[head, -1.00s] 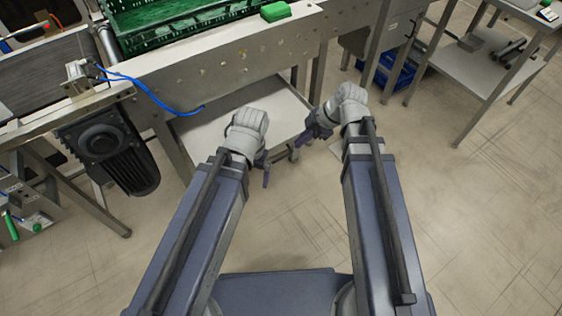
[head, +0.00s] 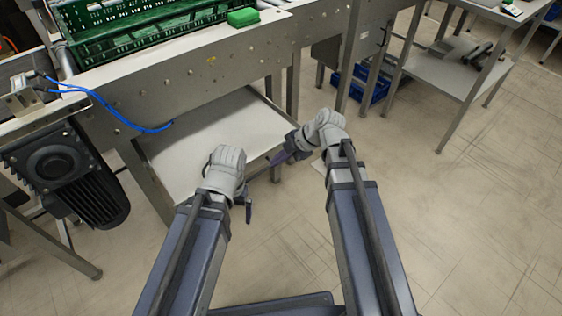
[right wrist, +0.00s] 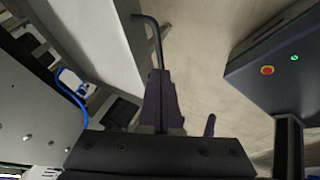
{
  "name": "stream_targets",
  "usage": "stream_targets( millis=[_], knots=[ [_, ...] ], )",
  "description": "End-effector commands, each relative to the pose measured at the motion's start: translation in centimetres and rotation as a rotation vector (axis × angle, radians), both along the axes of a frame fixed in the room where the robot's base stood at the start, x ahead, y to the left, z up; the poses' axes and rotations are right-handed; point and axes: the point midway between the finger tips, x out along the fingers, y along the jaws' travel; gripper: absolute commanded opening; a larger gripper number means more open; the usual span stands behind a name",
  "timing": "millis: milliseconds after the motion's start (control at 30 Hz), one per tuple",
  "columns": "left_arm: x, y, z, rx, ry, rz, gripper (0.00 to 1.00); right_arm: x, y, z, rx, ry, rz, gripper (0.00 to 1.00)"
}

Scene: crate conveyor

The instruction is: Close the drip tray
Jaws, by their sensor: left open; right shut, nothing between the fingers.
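The drip tray (head: 205,136) is a pale, flat sheet under the conveyor frame, standing out from it toward me. It also shows as a light panel in the right wrist view (right wrist: 92,35). A dark bent rod (right wrist: 153,38) sticks out by its edge there; I cannot tell for sure that it is the tray's handle. My right gripper (head: 272,161) is shut and empty, close to the tray's front right corner; its dark fingers (right wrist: 162,100) show beside the rod's end, contact unclear. My left gripper (head: 248,208) is open and empty, in front of the tray's near edge.
A green crate (head: 140,35) and a small green block (head: 243,17) are on the conveyor (head: 190,72). A black motor (head: 65,170) and blue cable (head: 120,115) are at left. A blue bin (head: 362,85) and a steel table (head: 440,65) are at right. Floor at right is clear.

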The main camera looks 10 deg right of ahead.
Motion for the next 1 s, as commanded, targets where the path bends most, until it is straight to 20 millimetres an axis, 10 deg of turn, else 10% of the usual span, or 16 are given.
stream_targets(
  millis=[333,1000],
  knots=[
    [0.0,0.1,-5.2,0.003,-0.001,-0.001,1.0,1.3,3.3,-5.2,0.001,0.001,0.002,0.0],
    [0.0,0.1,-4.3,0.003,-0.001,-0.001,1.0,4.6,5.1,-4.3,0.0,0.0,0.0,0.0]
  ],
)
